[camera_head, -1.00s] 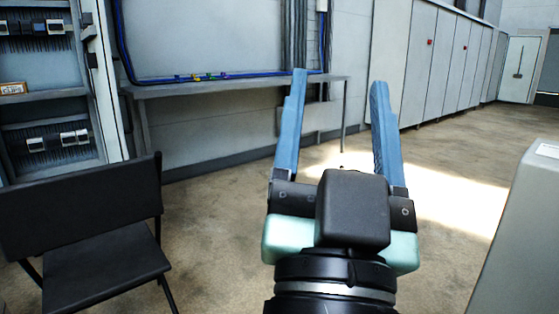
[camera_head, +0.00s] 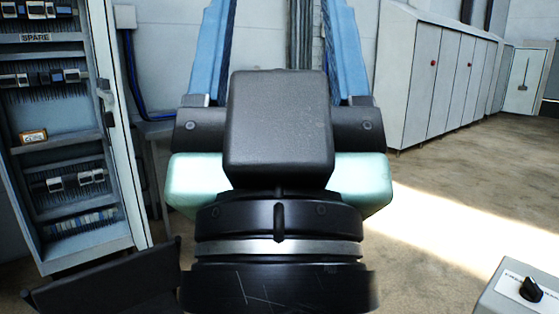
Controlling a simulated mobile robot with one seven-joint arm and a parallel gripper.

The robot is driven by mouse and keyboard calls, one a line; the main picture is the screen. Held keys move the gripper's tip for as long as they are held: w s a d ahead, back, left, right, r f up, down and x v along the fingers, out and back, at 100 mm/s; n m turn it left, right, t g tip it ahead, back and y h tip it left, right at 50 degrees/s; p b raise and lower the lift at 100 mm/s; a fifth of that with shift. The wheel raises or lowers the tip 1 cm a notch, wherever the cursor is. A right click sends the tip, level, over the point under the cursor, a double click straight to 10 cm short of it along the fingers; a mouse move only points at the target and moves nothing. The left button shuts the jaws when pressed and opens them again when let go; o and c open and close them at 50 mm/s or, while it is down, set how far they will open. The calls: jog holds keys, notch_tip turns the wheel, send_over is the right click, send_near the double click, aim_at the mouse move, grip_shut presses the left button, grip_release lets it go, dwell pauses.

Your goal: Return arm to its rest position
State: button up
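My gripper (camera_head: 285,45) fills the middle of the head view, close to the camera and pointing up and away. Its two blue fingers stand wide apart, and their tips run out of the top of the picture.
An open electrical cabinet (camera_head: 70,130) stands at left, with a black chair (camera_head: 105,285) below it. A grey bench (camera_head: 155,130) is mostly hidden behind my gripper. A grey box with a black knob (camera_head: 525,290) is at lower right. Grey lockers (camera_head: 440,80) line the back right.

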notch_tip(320, 180, up, 14)
jog(key=p, duration=1.1)
jog(key=shift+f, duration=0.2)
